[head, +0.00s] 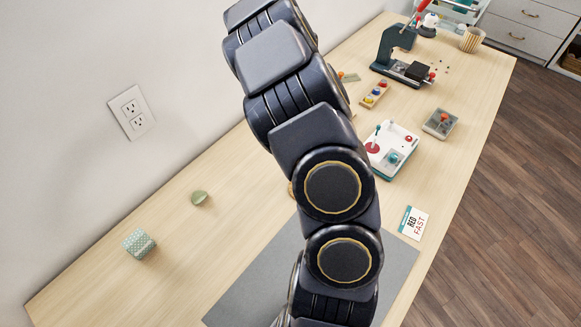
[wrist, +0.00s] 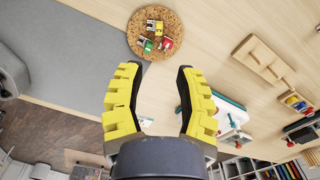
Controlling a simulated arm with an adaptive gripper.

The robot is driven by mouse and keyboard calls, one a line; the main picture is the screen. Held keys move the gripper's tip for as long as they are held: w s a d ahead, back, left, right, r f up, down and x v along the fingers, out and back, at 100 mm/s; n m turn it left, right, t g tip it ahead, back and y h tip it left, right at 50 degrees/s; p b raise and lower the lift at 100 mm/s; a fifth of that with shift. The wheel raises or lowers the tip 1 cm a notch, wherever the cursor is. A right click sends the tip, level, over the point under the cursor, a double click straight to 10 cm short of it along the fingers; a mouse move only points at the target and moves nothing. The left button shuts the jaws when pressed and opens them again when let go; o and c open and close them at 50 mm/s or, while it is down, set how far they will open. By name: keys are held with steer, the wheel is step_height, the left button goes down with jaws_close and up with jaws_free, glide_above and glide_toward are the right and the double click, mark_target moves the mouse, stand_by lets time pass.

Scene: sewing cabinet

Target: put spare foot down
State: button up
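My gripper (wrist: 157,74) is open in the wrist view, its two yellow fingers with dark inner pads spread well apart. Nothing shows held between them; bare table lies behind the gap. In the head view my arm hides the gripper. I cannot pick out the spare foot for certain in either view. A round cork mat (wrist: 134,36) lies beyond the fingertips and carries several small coloured pieces (wrist: 157,38), too small to identify. In the head view my arm covers nearly all of this mat.
A white-and-teal unit (head: 392,150), a small grey tray (head: 428,126), a card (head: 413,222) and a dark machine (head: 395,55) stand on the right. A patterned box (head: 138,243) and green disc (head: 199,197) lie left. A grey mat (head: 245,290) is mostly clear.

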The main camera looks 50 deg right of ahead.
steer(key=a+r+n, duration=1.3)
steer(key=a+n, duration=0.1)
steer(key=a, duration=0.4)
steer(key=s+a+r+n, duration=0.2)
steer(key=s+a+n, duration=0.4)
steer(key=n, duration=0.2)
steer(key=s+a+r+n+g, duration=0.1)
steer(key=s+a+r+n, duration=0.2)
steer(key=s+a+n, duration=0.3)
steer(key=s+n, duration=0.1)
steer(key=n, duration=0.2)
steer(key=shift+a+n+g, duration=0.3)
